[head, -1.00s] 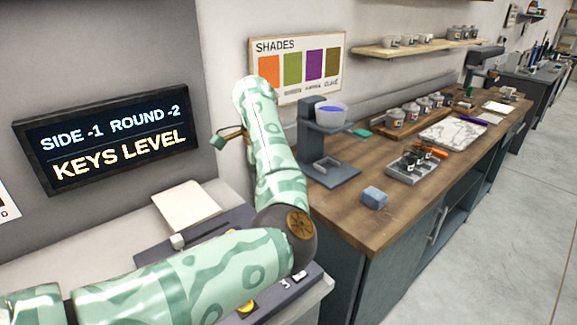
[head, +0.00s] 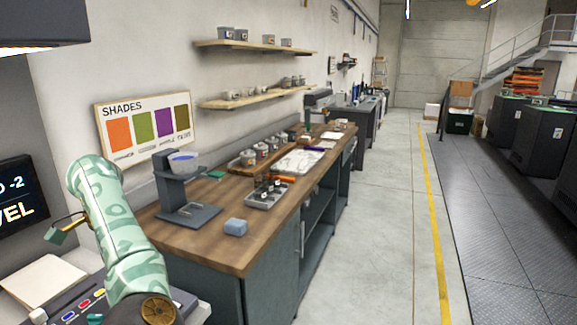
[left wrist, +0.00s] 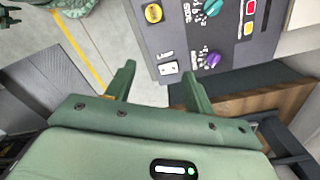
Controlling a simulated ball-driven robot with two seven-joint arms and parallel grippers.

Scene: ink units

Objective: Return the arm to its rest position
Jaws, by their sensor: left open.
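My left arm, mint green with a leaf-like pattern, rises at the lower left of the head view. Its gripper (head: 64,230) hangs beside the arm, left of it and above the console's pale sheet, small and partly hidden. In the left wrist view the left gripper's two green fingers (left wrist: 158,75) stand wide apart with nothing between them. Past the fingertips lies a dark control panel (left wrist: 190,40) with coloured knobs and a white switch. The fingers seem apart from the panel.
A dark sign (head: 20,195) hangs at left. The floor (head: 385,230) to the right is clear.

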